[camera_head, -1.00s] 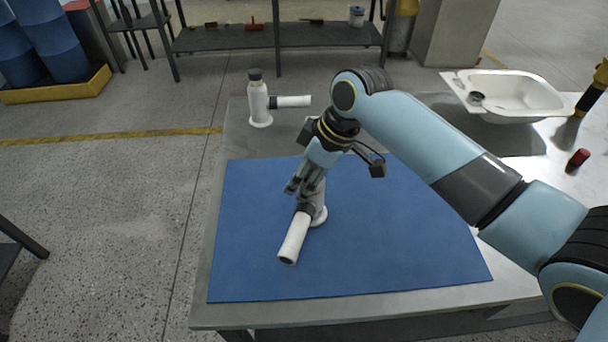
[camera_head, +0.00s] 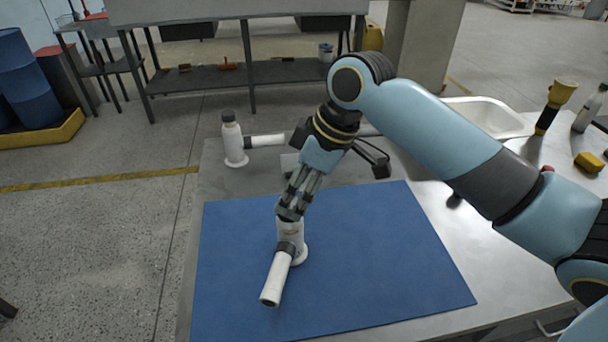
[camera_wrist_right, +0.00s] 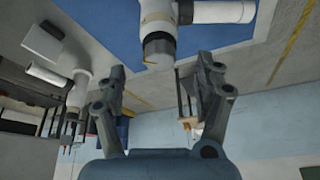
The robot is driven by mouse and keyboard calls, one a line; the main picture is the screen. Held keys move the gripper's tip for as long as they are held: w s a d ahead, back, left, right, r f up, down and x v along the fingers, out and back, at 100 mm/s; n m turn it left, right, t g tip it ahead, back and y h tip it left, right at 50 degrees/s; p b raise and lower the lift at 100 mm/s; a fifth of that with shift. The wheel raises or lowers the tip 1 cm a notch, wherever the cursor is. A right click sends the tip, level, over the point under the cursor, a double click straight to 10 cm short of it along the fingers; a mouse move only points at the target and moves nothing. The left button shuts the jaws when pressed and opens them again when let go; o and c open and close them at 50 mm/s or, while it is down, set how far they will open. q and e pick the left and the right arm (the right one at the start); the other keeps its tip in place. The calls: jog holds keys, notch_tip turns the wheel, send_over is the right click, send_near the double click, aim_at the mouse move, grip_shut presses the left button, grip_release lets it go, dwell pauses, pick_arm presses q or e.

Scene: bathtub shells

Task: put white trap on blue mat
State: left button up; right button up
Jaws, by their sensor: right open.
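A white trap (camera_head: 291,250) stands upright on the blue mat (camera_head: 380,250), its side pipe pointing toward the front left. My right gripper (camera_head: 290,212) is open at the top of this trap, fingers pointing down; they hide part of its top. In the right wrist view the trap (camera_wrist_right: 158,15) lies beyond my open fingers (camera_wrist_right: 160,72), with a gap between its capped end and each finger. A second white trap (camera_head: 234,142) stands upright on the bare table behind the mat; its pipe points right. My left gripper is not in view.
A white basin (camera_head: 490,116) sits at the back right of the table, partly behind my right arm. A yellow-and-black torch (camera_head: 555,105), a yellow block (camera_head: 588,162) and a bottle (camera_head: 590,108) are at the far right. The mat's right half is clear.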

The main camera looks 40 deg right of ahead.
jog(key=shift+v, duration=1.75)
